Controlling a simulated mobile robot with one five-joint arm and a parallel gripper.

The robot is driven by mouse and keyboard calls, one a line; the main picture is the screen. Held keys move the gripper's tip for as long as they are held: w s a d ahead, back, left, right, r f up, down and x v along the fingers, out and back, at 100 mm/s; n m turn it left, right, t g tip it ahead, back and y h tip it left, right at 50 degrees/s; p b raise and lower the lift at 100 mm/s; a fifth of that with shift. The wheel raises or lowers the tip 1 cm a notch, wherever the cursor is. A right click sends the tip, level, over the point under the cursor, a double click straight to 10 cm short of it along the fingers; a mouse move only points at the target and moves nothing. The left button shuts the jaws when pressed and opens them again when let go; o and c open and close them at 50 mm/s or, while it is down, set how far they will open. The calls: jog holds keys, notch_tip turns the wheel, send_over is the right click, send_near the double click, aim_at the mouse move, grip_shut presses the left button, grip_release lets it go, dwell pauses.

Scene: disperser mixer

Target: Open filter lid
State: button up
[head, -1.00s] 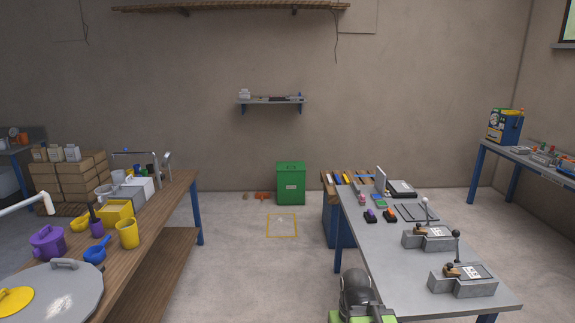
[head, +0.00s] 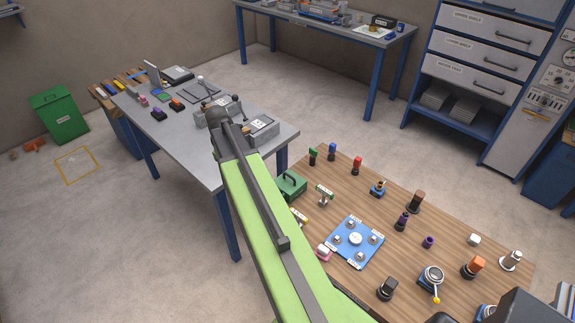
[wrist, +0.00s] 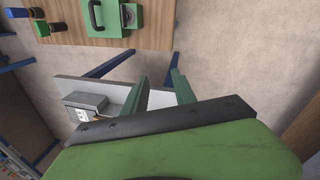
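A green box with a dark carrying handle on top (head: 291,184) stands at the near left corner of the wooden table. It also shows in the wrist view (wrist: 118,20), at the top edge and partly cut off. I cannot tell whether it is the filter; no part is plainly marked as a filter lid, and the box looks closed. My gripper (wrist: 160,75) shows in the wrist view with its two green fingers apart and nothing between them. It is clear of the box.
The wooden table (head: 470,248) holds several knobs, coloured plugs and a blue plate (head: 355,240). The grey table (head: 160,135) with lever blocks lies behind my arm. A green bin (head: 60,113) stands far left. Floor between the tables and drawers is clear.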

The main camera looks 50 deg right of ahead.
jog(key=s+d+r+m+p, duration=0.1)
jog(key=s+d+r+p, duration=0.15)
jog(key=d, duration=0.55)
jog(key=m, duration=0.2)
send_near(289, 176)
jog(key=shift+g, duration=0.3)
jog(key=f+b, duration=0.2)
jog(key=b, duration=0.3)
jog(key=d+f+b, duration=0.1)
jog(key=f+b, duration=0.2)
jog(key=b, duration=0.3)
jog(key=f+b, duration=0.2)
jog(key=b, duration=0.4)
jog(key=shift+w+d+f, duration=0.2)
jog(key=shift+f, duration=0.2)
jog(key=shift+r, duration=0.15)
jog(key=shift+c, duration=0.2)
grip_shut()
